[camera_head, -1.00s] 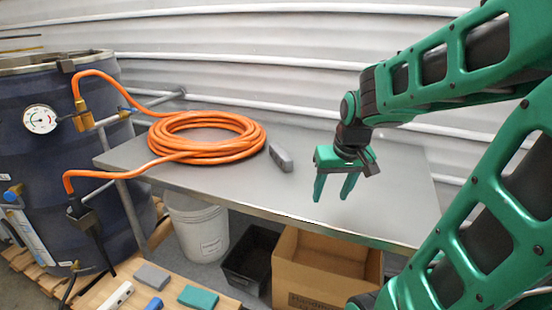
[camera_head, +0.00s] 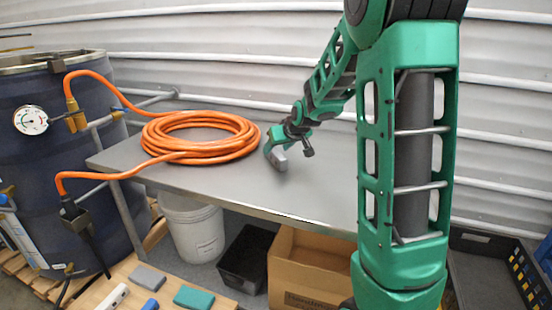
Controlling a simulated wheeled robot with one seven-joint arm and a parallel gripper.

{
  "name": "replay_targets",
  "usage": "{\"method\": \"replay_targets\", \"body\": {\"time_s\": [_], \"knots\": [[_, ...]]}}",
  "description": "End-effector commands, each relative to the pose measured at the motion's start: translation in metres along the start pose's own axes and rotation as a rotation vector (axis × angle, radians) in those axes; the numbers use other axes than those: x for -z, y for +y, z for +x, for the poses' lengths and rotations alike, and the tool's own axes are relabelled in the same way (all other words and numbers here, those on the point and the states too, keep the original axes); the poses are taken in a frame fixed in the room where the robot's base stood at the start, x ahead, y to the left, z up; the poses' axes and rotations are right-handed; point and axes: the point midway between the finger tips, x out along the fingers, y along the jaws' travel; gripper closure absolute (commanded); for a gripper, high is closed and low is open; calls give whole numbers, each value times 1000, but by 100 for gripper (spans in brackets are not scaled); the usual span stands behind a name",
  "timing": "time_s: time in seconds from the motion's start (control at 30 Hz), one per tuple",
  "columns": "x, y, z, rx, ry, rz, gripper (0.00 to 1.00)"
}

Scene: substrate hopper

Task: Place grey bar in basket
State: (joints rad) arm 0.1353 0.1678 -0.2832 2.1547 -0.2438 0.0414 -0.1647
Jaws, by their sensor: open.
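A grey bar (camera_head: 278,160) lies on the grey metal table, just right of the orange hose coil. My gripper (camera_head: 275,147) is open and right at the bar, with its green fingers at the bar's far end. One finger shows on the bar's left; the other is hard to make out, so I cannot tell if the fingers touch the bar. A black basket-like bin (camera_head: 232,263) stands under the table. A dark crate (camera_head: 478,282) with yellow and blue things in it is partly in view at the lower right.
An orange hose coil (camera_head: 202,137) lies left of the bar on the table (camera_head: 300,195). A white bucket (camera_head: 193,228) and a cardboard box (camera_head: 300,268) stand below. Another grey block (camera_head: 147,277) and a teal block (camera_head: 194,297) lie on a wooden surface at the lower left.

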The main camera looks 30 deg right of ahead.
Motion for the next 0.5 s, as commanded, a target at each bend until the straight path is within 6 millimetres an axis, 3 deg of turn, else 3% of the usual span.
{"method": "replay_targets", "body": {"time_s": [0.23,0.5], "knots": [[0,3,14,-1,0,1,50],[-1,9,47,-1,-2,2,50]]}}
